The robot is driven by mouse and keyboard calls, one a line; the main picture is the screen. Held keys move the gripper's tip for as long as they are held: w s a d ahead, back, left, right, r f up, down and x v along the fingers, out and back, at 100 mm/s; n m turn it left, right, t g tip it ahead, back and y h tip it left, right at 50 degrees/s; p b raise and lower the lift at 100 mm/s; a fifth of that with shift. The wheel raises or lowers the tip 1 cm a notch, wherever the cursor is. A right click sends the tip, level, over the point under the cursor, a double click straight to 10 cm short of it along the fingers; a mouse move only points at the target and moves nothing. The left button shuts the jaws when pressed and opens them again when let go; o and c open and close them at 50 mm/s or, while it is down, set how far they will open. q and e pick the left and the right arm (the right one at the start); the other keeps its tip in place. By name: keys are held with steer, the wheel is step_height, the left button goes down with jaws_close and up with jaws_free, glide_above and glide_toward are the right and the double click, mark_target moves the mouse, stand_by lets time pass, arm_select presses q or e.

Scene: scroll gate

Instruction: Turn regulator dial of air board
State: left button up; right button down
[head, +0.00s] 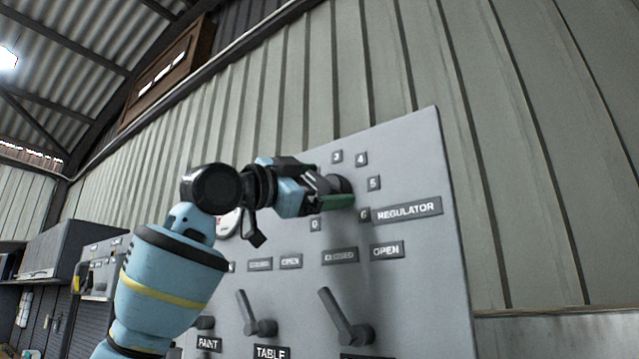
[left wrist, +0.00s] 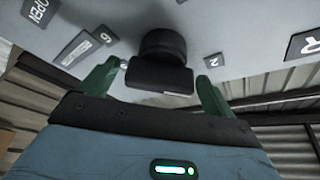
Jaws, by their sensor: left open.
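The air board (head: 420,290) is a grey panel with labels and levers. Its black regulator dial (head: 343,184) sits among number tags, left of the REGULATOR label (head: 407,209), and is partly hidden by my left gripper (head: 338,192). In the left wrist view the dial (left wrist: 162,75) stands out from the panel, between the two green fingers of my left gripper (left wrist: 158,88). The fingers are open, with a visible gap on each side of the dial's grip bar. My right gripper is in neither view.
Below the dial, two grey levers (head: 345,318) and (head: 256,315) stick out from the board above labels such as TABLE (head: 272,352). A round gauge (head: 228,224) is partly hidden behind my left arm. Grey cabinets (head: 60,250) stand at the far left.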

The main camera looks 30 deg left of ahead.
arm_select(q)
steer(key=shift+c, duration=0.3)
steer(key=c, duration=0.9)
steer(key=shift+n, duration=0.4)
steer(key=n+t+y, duration=0.1)
steer(key=n, duration=0.1)
steer(key=n+y, duration=0.1)
steer(key=n, duration=0.2)
steer(key=shift+t, duration=0.4)
steer(key=n+y, duration=0.1)
steer(key=n, duration=0.2)
steer(key=n+y, duration=0.2)
steer(key=n, duration=0.1)
steer(key=shift+d+n+t+y, duration=0.1)
steer(key=shift+n+t+y, duration=0.2)
steer(key=shift+t, duration=0.1)
steer(key=n+y, duration=0.1)
steer(key=n, duration=0.2)
steer(key=n+y, duration=0.2)
steer(key=n, duration=0.1)
steer(key=shift+n+y, duration=0.3)
steer(key=shift+n+g+y, duration=0.4)
steer(key=shift+n+y, duration=0.3)
steer(key=shift+n, duration=0.85)
steer(key=shift+n+g+y, duration=0.4)
steer(key=shift+n+y, duration=0.3)
steer(key=shift+n, duration=0.85)
steer(key=shift+s, duration=0.1)
